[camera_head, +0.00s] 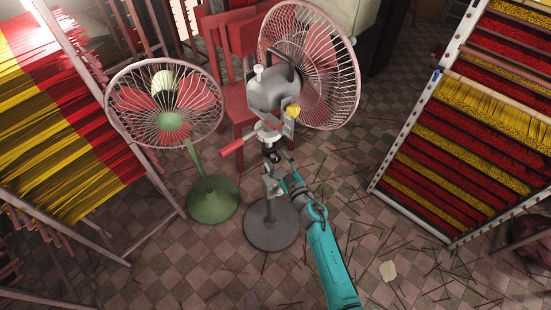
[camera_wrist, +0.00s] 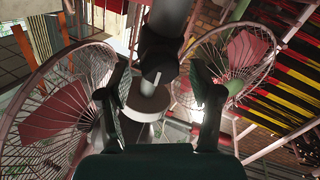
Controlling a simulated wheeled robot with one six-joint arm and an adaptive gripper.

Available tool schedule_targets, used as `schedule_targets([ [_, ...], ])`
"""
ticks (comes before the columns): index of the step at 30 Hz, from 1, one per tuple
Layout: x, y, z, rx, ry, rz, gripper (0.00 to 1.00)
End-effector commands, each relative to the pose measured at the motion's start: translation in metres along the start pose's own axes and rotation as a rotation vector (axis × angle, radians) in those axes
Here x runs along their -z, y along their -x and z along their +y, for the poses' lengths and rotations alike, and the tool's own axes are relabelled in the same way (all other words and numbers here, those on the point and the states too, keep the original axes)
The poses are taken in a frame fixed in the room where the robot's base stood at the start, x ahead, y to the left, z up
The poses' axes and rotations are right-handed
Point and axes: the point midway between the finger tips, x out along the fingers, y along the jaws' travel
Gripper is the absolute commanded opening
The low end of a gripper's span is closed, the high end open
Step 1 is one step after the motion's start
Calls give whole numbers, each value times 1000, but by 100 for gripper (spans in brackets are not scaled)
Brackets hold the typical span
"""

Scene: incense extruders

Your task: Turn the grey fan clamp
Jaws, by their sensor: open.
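The grey fan (camera_head: 275,92) stands in the middle of the head view, with a wide wire cage and a round dark base (camera_head: 271,224). Its black clamp (camera_head: 270,154) sits on the pole below the motor. In the wrist view the clamp (camera_wrist: 160,52) is a dark collar with a short grey stub (camera_wrist: 150,82) pointing towards me. My gripper (camera_head: 276,171) is beside the pole, just below the clamp. In the wrist view my gripper (camera_wrist: 158,88) is open, one finger on each side of the stub. I see no clear contact.
A green fan (camera_head: 172,122) stands close on the left. A red chair (camera_head: 237,75) is behind the grey fan. Racks of red and yellow incense sticks flank both sides, the right rack (camera_head: 465,130) being nearer my arm. Bare tiled floor with scattered sticks lies in front.

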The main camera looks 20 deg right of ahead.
Motion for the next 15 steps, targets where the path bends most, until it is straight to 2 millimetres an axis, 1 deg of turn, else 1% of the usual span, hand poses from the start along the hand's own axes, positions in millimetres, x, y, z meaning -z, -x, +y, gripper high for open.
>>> schedule_targets([
  [1, 0, -6, 0, 0, -1, 1, 65],
  [3, 0, -12, 0, 0, -2, 0, 65],
  [6, 0, -18, 0, 0, -1, 0, 65],
  [15, 0, -20, 0, 0, -1, -1, 65],
])
